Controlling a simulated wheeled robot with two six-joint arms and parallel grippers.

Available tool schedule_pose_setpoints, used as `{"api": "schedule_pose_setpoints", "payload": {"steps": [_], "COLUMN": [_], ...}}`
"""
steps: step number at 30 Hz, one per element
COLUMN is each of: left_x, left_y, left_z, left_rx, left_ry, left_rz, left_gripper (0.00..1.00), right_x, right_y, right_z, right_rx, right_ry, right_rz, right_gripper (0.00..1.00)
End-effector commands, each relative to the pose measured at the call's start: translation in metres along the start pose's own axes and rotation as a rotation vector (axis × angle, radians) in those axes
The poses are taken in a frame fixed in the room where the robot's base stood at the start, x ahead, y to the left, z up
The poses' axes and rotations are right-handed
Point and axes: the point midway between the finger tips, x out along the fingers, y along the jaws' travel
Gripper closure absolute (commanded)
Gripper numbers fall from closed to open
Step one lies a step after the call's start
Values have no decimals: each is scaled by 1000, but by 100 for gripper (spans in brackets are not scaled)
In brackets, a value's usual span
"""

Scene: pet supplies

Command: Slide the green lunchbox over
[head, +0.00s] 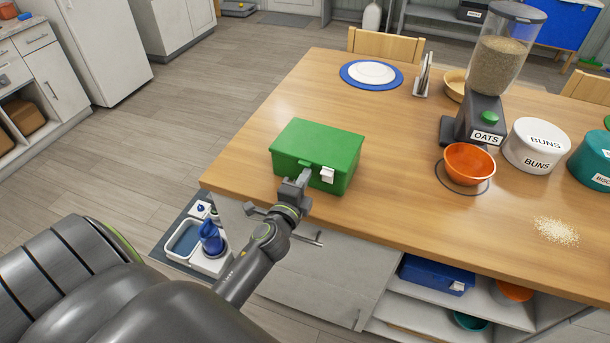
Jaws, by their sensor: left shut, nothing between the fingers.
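The green lunchbox (318,149) sits closed and upright on the wooden table, close to its left corner. A white tag shows on its front side. My left gripper (303,181) is shut with nothing between its fingers. Its tip is at the lunchbox's front face, just left of the tag; it looks close against the face, but I cannot tell whether it touches. My right gripper is not in view.
The table (395,150) is clear right of the lunchbox. Farther right stand an oats dispenser (490,75), an orange bowl (470,163) and a white BUNS container (537,146). A blue-rimmed plate (371,74) lies behind. Spilled oats (556,231) lie near the front edge.

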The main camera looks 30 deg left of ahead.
Motion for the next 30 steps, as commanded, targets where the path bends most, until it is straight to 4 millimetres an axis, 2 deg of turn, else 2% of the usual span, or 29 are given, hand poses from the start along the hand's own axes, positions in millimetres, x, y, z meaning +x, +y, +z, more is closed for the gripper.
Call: {"api": "schedule_pose_setpoints", "payload": {"steps": [14,17,30], "left_x": [7,14,109], "left_y": [0,1,3], "left_z": [0,0,0], "left_rx": [1,2,2], "left_ry": [0,1,0], "left_rz": [0,-1,-2], "left_gripper": [100,100,100], "right_x": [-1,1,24], "right_y": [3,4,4], "right_z": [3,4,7], "right_rx": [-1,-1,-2], "right_ry": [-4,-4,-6], "right_rz": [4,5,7], "right_gripper": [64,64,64]}}
